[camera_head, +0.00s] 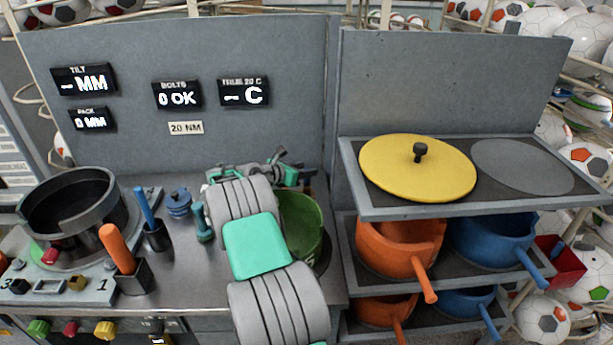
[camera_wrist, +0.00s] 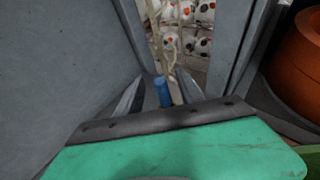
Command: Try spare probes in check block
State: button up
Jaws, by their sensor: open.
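In the head view my gripper (camera_head: 255,172) is behind my grey and green arm, low in front of the back panel. In the wrist view my gripper (camera_wrist: 159,92) is open, and a blue upright peg-like piece (camera_wrist: 162,91) shows between its fingers. I cannot tell whether it is a probe or whether the fingers touch it. A blue-handled tool (camera_head: 145,206) and an orange-handled tool (camera_head: 117,247) stand in dark holders at the left. A ribbed blue piece (camera_head: 179,203) and a teal piece (camera_head: 203,222) stand near my arm. I cannot make out a check block; my arm hides part of the bench.
A dark round press pot (camera_head: 70,205) stands at the left. A green pot (camera_head: 305,228) is partly behind my arm. The right rack holds a yellow lid (camera_head: 418,172), orange pots (camera_head: 397,248) and blue pots (camera_head: 490,243). The display panel (camera_head: 240,93) reads "-- C".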

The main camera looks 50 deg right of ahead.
grip_shut()
dwell(0.3)
dwell(0.3)
